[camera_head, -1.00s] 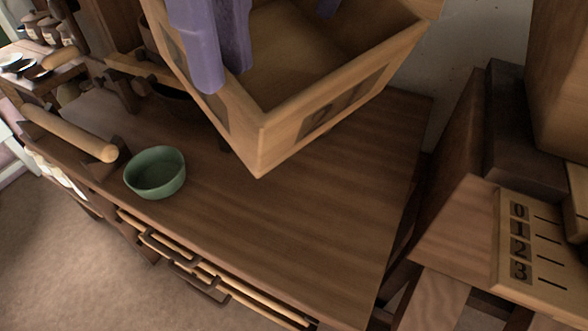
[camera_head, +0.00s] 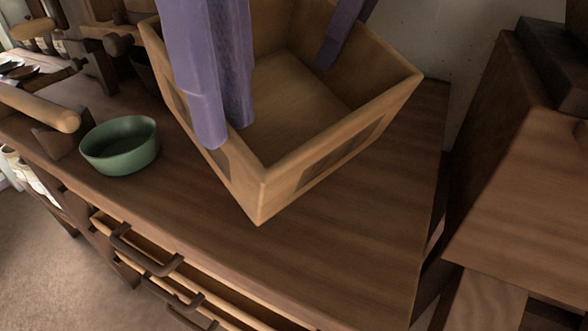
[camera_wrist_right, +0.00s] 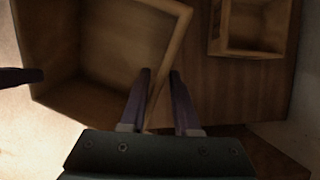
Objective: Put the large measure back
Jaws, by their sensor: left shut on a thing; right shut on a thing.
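The large measure (camera_head: 310,165) is an open, square wooden box with dark marks on its sides. It appears tilted in the head view, above the brown table, and looks empty. My left gripper (camera_head: 224,130) is shut on its left wall, one purple finger outside and one inside. My right gripper (camera_head: 330,58) is at its far right wall, partly cut off by the top edge. The right wrist view shows my right gripper (camera_wrist_right: 160,78) with its fingers on either side of the measure's wall (camera_wrist_right: 165,55). The gap under the measure is hard to judge.
The table (camera_head: 340,240) is bare in front and to the right. A green bowl (camera_head: 120,158) stands left, beside a wooden roller (camera_head: 40,108). Drawers with dark handles (camera_head: 145,250) stick out in front. A wooden stand (camera_head: 530,200) is at right. A smaller wooden box (camera_wrist_right: 255,28) shows in the wrist view.

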